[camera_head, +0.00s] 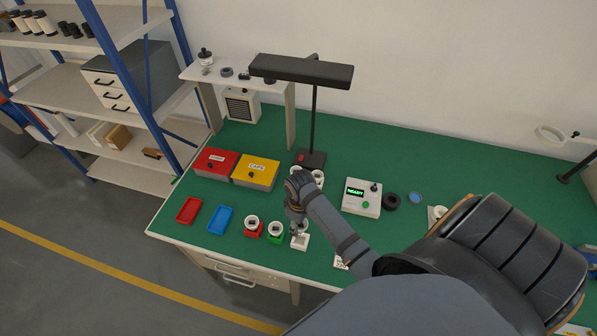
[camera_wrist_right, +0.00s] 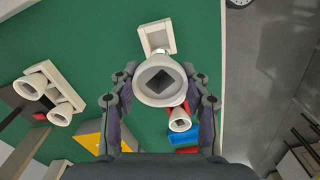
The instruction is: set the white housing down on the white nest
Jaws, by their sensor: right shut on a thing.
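My right gripper (camera_head: 298,224) is shut on the white housing (camera_wrist_right: 160,70), a round white cup with a dark square opening. In the right wrist view the two fingers (camera_wrist_right: 161,100) grip it from both sides. The white nest (camera_head: 300,243) stands on the green bench top just below the gripper in the head view. In the right wrist view the nest (camera_wrist_right: 157,32) is an empty square tray, its near edge hidden by the housing. Whether the housing touches the nest cannot be told. My left gripper is not in view.
Red (camera_head: 188,211) and blue (camera_head: 219,220) trays lie further left. A lamp (camera_head: 312,130) and a READY tester (camera_head: 361,199) stand behind.

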